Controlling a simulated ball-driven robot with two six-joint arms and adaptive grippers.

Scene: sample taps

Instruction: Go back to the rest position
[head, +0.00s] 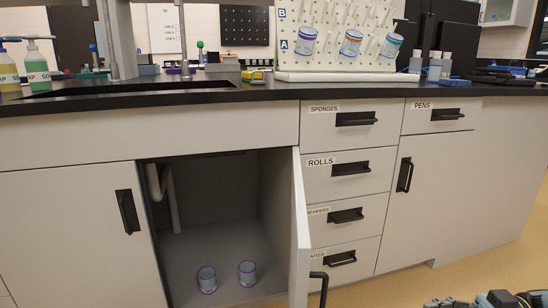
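Neither of my grippers shows clearly in the head view. Only some grey-blue and dark parts of my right arm show at the bottom right edge, and no fingertips can be made out there. Two small clear beakers with purple rims, a left one (207,280) and a right one (247,273), stand on the floor of the open cabinet (215,245) under the sink. They are apart from each other, and nothing is touching them.
The cabinet door (300,230) stands open towards me, with its handle (319,288) low down. Labelled drawers (322,184) are shut. Three beakers hang on the pegboard (340,62) on the counter (200,97). Soap bottles (37,66) stand at the left.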

